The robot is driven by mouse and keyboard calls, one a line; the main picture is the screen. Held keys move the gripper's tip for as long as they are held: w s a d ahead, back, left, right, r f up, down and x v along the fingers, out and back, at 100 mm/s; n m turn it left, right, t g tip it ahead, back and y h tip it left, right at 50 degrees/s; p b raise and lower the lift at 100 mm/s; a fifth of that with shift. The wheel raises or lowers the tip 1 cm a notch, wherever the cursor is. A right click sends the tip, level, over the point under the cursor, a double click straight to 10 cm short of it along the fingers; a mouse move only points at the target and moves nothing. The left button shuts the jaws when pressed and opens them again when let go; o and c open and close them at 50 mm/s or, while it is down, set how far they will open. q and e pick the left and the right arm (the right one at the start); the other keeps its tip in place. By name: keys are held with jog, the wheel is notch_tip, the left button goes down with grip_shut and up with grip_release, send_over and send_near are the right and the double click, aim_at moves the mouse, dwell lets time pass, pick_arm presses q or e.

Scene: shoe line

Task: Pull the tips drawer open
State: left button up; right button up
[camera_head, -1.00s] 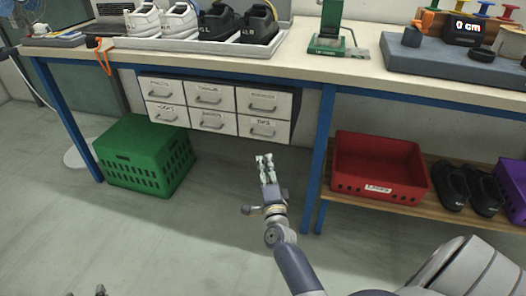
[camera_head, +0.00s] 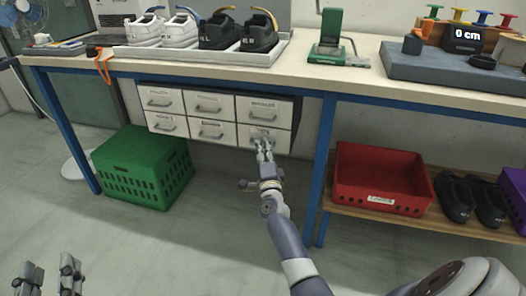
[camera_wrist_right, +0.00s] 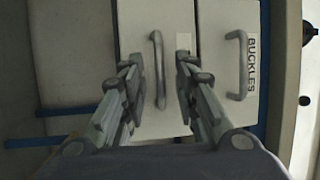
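The tips drawer (camera_head: 246,133) is the lower right one in the white drawer unit under the bench, and its front sits flush with the others. My right gripper (camera_head: 263,147) is at this drawer's front and partly hides its handle. In the right wrist view, the tips drawer's front (camera_wrist_right: 180,18) fills the middle, and its grey bar handle (camera_wrist_right: 157,65) stands between the parted fingers of my right gripper (camera_wrist_right: 160,62). Clear gaps show on both sides of the handle. My left gripper (camera_head: 50,274) is low at the left, fingers apart and empty, away from the drawers.
The buckles drawer (camera_head: 263,105) is directly above. A blue bench leg (camera_head: 322,165) stands just right of the unit. A green crate (camera_head: 145,168) is on the floor at left, and a red bin (camera_head: 380,175) is on the right shelf. The floor before the drawers is clear.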

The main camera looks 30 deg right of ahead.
jog(key=shift+w, duration=0.15)
grip_shut()
